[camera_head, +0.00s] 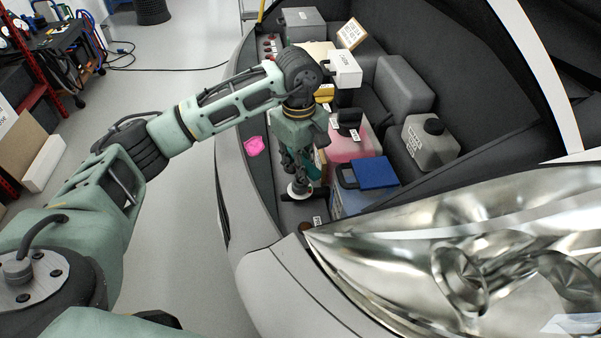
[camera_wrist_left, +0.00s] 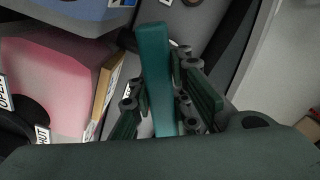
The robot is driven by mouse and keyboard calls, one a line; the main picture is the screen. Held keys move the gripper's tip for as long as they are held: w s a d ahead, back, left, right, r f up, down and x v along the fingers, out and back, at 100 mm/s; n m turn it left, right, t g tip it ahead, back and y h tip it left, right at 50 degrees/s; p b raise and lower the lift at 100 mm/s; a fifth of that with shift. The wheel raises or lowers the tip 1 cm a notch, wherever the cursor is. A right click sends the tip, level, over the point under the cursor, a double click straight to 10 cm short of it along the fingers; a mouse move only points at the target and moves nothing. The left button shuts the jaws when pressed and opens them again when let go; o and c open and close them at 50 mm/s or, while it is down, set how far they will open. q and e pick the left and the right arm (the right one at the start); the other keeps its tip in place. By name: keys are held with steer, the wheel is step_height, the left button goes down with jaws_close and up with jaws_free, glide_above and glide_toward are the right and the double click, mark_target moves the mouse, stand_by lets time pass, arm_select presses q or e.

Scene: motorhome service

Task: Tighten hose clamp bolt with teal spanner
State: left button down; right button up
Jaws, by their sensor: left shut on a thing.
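My left gripper (camera_head: 297,182) reaches down into the long grey service bay, between its outer wall and the containers. In the left wrist view the teal spanner (camera_wrist_left: 156,75) stands between the fingers of my left gripper (camera_wrist_left: 165,95), which are shut on it. A bit of the teal spanner (camera_head: 314,168) also shows beside the fingers in the head view. A white disc (camera_head: 297,189) and a dark bar lie just below the fingertips. I cannot make out the hose clamp bolt in either view. My right gripper is not in view.
A pink tank (camera_head: 347,150) and a blue-lidded container (camera_head: 376,173) stand close to the right of the gripper. A grey jug (camera_head: 431,142) stands further right. A pink cloth (camera_head: 254,146) lies on the bay's left edge. The shiny headlamp-like part (camera_head: 460,260) fills the near right.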

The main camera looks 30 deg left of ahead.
arm_select(q)
steer(key=shift+m+b, duration=0.55)
steer(key=shift+m, duration=0.65)
steer(key=shift+m+b, duration=0.6)
steer(key=shift+m, duration=0.6)
steer(key=shift+m+b, duration=0.35)
steer(key=shift+m, duration=0.05)
steer(key=shift+r, duration=0.1)
